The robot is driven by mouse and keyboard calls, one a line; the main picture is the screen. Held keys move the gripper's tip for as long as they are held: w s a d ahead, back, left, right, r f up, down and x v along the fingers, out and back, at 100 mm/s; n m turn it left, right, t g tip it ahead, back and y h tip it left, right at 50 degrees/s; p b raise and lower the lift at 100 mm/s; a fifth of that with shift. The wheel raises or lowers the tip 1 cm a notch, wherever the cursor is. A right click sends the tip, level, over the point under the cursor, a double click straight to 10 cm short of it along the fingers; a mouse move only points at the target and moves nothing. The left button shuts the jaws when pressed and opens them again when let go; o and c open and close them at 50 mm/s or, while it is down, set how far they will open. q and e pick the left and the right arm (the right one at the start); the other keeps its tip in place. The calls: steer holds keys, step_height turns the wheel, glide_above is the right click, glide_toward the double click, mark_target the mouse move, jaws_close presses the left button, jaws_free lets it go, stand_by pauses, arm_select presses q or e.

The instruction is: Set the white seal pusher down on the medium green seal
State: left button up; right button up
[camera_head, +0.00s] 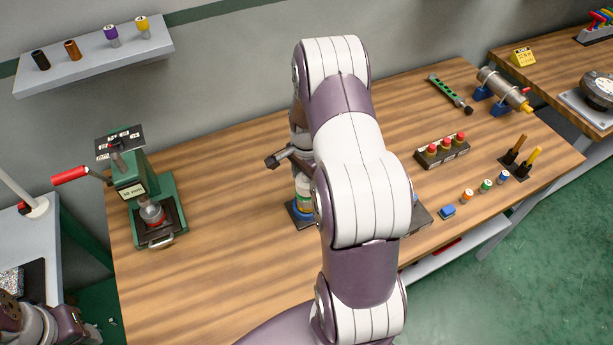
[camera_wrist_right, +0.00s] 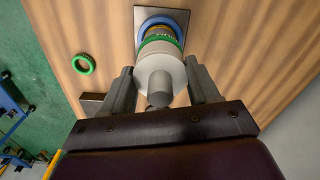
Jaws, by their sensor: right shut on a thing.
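The white seal pusher (camera_wrist_right: 160,72) is between the two fingers of my right gripper (camera_wrist_right: 161,80), which is shut on it. A green seal (camera_wrist_right: 150,41) shows at the far end of the pusher, around or just under its rim. A blue ring (camera_wrist_right: 178,22) lies beyond the green one, on a square dark plate. Whether pusher and green seal touch is hard to tell. In the head view the pusher (camera_head: 303,184) stands above the blue ring (camera_head: 301,208), partly hidden by my right arm.
Another green ring (camera_wrist_right: 83,64) lies loose on the wooden table (camera_head: 220,280). A green press (camera_head: 148,195) with a red handle stands at the left. A block with red-topped pieces (camera_head: 442,150) and small coloured bottles (camera_head: 486,186) stand at the right. The table's front left is clear.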

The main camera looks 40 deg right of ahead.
steer(key=shift+f+b, duration=0.3)
steer(key=shift+f, duration=0.2)
stand_by(0.3)
